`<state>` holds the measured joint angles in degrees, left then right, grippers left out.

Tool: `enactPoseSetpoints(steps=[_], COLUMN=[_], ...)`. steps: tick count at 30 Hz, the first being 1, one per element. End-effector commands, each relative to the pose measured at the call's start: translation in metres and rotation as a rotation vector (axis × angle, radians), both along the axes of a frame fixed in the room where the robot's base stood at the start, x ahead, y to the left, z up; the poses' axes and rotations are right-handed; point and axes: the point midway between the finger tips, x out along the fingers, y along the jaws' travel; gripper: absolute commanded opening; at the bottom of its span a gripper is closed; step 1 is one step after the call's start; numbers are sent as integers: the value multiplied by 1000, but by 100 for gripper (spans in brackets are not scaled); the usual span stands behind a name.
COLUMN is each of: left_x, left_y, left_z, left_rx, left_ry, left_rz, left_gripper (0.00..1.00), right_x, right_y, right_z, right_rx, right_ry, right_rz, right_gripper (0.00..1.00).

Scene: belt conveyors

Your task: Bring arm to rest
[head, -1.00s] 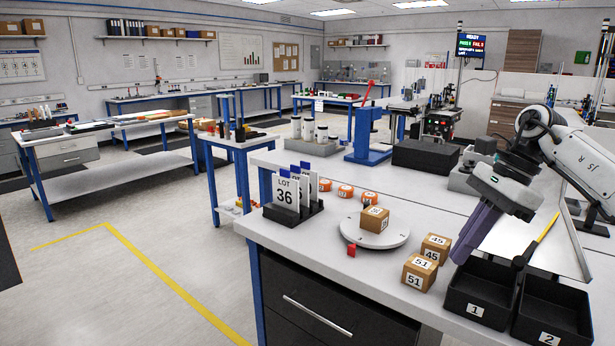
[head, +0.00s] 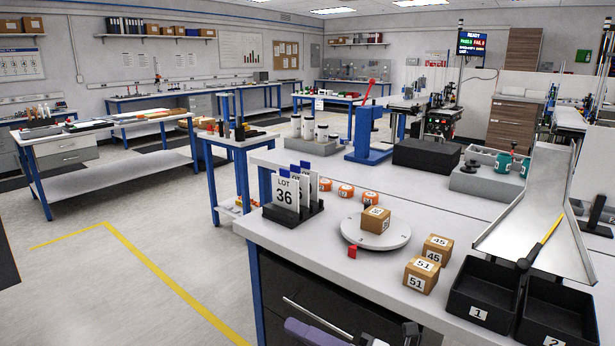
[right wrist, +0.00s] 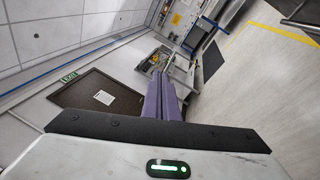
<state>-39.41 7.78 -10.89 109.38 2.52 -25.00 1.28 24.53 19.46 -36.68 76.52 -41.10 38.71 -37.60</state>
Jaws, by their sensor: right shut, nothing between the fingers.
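My right gripper (head: 312,331) shows at the bottom edge of the head view, in front of the drawer front and below the table top. Only part of its purple fingers shows there. In the right wrist view the two purple fingers (right wrist: 162,98) lie together, shut and empty, aimed at the open room. They touch no object. My left gripper is not in view.
The table holds a round turntable (head: 353,235) with a box (head: 376,219), two boxes numbered 45 (head: 437,249) and 51 (head: 421,275), lot card rack (head: 292,210), black bin 1 (head: 466,306) and bin 2 (head: 575,318). A metal chute (head: 545,200) stands behind the bins.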

Motion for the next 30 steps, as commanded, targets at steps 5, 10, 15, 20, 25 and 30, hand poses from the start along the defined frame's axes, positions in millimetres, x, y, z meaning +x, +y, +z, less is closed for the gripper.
enactPoseSetpoints(steps=[5, 10, 15, 20, 25, 30], left_x=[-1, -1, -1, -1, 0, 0], left_y=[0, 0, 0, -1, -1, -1], left_z=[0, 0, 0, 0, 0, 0], left_rx=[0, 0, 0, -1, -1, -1], left_ry=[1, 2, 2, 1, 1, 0], left_rz=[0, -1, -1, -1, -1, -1], left_gripper=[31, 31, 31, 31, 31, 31], right_x=[-17, -65, -148, -219, -256, -260], right_y=[-41, -100, -147, -170, -178, -178], right_z=[-60, -146, -227, -269, -284, -286], right_rx=[365, 693, 963, 1127, 1204, 1212], right_ry=[531, 1048, 1483, 1740, 1856, 1871], right_rz=[-282, -570, -845, -1034, -1128, -1140], right_gripper=[0, 0, 0, 0, 0, 0])
